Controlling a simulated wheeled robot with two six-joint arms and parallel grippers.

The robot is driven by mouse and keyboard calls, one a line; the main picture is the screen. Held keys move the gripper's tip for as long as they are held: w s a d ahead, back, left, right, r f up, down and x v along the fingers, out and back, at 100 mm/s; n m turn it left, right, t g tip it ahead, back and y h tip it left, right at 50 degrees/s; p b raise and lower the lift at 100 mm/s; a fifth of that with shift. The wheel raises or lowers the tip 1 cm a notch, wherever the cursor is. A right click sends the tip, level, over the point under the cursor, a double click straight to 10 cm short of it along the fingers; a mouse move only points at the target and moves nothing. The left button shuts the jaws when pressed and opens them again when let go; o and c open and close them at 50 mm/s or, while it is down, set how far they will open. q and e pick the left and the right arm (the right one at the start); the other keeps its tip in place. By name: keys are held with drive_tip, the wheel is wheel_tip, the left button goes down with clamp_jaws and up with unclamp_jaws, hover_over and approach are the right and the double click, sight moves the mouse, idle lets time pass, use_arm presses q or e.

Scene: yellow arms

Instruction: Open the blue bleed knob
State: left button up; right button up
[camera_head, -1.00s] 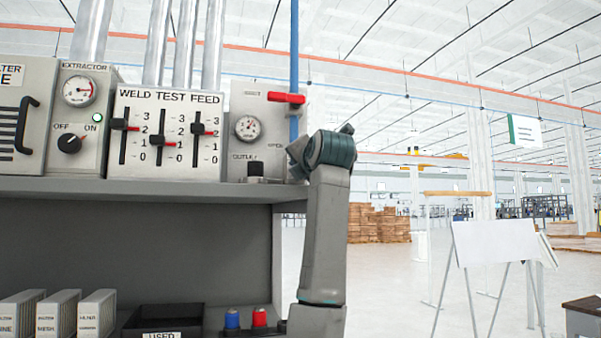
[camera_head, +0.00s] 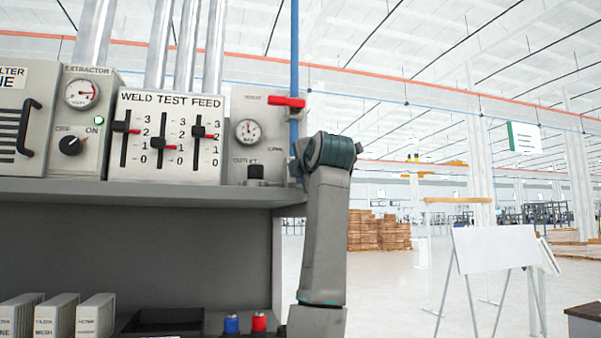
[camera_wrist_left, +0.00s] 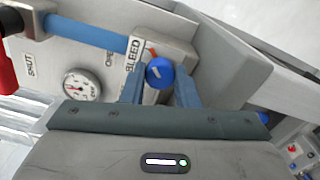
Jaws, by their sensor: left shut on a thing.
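The blue bleed knob (camera_wrist_left: 158,73) shows in the left wrist view beside the "BLEED" label, on a light grey block at the side of the panel. It is round with a small pale mark and an orange-red bit above it. My left gripper (camera_wrist_left: 160,84) is shut on it, with one blue-grey finger on each side. In the head view the knob and the fingertips are hidden behind my arm, at the right end of the shelf. My right gripper is in neither view.
A red lever (camera_head: 287,102) lies sideways by the blue pipe (camera_head: 294,60). A round gauge (camera_head: 248,132) and a black outlet knob (camera_head: 256,173) are left of my arm. Slider panel (camera_head: 165,135) is farther left. Blue and red caps (camera_head: 231,323) stand below. Open floor lies right.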

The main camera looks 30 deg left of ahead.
use_arm(q)
drive_tip(key=o, duration=1)
